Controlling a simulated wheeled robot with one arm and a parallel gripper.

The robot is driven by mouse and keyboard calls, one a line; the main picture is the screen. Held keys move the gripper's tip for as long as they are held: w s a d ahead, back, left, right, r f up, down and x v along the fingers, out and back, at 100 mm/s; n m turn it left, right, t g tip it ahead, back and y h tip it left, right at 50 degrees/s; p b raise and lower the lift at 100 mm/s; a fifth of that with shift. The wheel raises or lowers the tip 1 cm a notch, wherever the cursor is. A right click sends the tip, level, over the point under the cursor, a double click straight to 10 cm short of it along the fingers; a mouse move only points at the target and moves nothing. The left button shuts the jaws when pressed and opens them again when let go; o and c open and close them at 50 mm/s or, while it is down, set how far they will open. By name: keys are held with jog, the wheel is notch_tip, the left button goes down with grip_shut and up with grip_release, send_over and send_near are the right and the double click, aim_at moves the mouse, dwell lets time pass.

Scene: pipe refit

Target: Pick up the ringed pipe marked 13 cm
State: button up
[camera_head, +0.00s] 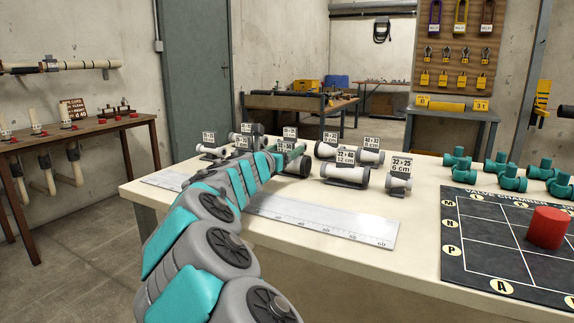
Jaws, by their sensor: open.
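Several short pipe pieces with small size tags stand in a loose group on the pale table (421,262). One tag reads 12 cm, on a grey pipe with dark ends (346,175); another reads 6 cm, on a pipe (397,185) at the right. I cannot make out a 13 cm tag or a ring; the tags farther back are too small. My arm reaches from the bottom into the left part of the group. My gripper (291,158) is open, small and partly hidden by the arm, close beside a dark-ended pipe. I cannot tell whether it touches anything.
A white ruler plate (322,222) lies along the table's front. A black gridded board (480,245) with a red cylinder (548,227) is at the right. Teal valve fittings (503,177) stand behind it. A wooden bench (85,131) stands at the left.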

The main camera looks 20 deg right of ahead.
jog(key=shift+x, duration=1.4)
jog(key=shift+f, duration=0.1)
jog(key=shift+c, duration=0.2)
grip_shut()
